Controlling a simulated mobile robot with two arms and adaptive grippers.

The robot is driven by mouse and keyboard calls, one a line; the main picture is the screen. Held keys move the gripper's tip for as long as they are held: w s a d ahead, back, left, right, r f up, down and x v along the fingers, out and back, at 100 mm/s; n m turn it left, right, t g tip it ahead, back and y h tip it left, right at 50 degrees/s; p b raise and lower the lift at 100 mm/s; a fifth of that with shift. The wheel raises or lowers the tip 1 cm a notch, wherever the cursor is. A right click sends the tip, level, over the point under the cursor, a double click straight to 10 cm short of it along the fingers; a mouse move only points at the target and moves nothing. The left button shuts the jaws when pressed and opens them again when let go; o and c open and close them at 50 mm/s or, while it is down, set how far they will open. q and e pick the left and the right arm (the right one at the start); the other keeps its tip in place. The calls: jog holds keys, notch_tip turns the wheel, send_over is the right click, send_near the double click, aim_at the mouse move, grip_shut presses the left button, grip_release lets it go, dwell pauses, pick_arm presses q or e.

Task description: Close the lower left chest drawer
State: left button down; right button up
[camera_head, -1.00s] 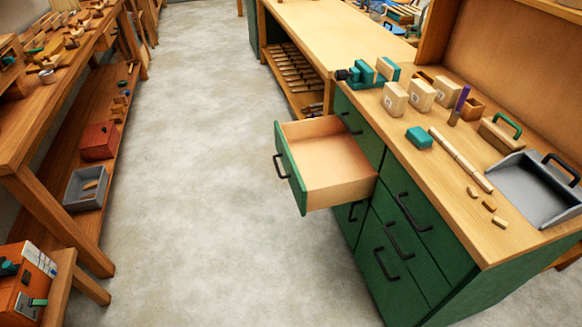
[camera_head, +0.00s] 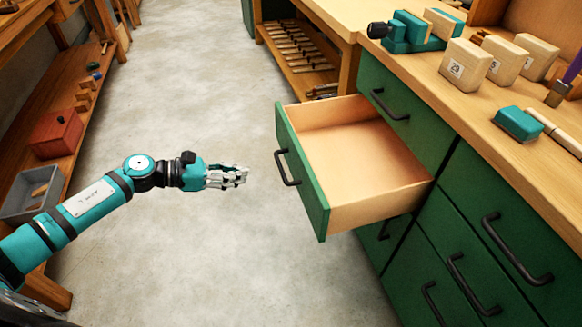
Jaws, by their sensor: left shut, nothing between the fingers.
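A green-fronted drawer (camera_head: 303,176) with a black bar handle (camera_head: 286,168) stands pulled out from the left column of the green chest (camera_head: 500,235). Its pale wooden inside is empty. My left gripper (camera_head: 244,176) is shut and empty, to the left of the drawer's front. It points right toward the handle, with a gap between them. Other drawers in the chest are shut, one above the open drawer and one partly hidden below it. My right gripper is not in view.
The wooden bench top (camera_head: 450,90) over the chest bears pale blocks (camera_head: 466,65), a teal vise (camera_head: 405,35) and a teal block (camera_head: 518,124). A shelf with a red box (camera_head: 56,134) and a grey bin (camera_head: 32,192) runs along the left. The concrete floor between is clear.

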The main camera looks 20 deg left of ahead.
aim_at(302, 170)
pick_arm(q)
jog(key=x, duration=0.8)
jog(key=r+x, duration=0.1)
jog(key=x, duration=0.3)
jog(key=shift+w+d+f, duration=0.1)
jog(key=shift+w+d, duration=0.1)
jog(key=shift+d, duration=0.2)
jog(key=shift+w+d+f, duration=0.1)
jog(key=shift+w+d, duration=0.15)
jog(key=shift+d, duration=0.15)
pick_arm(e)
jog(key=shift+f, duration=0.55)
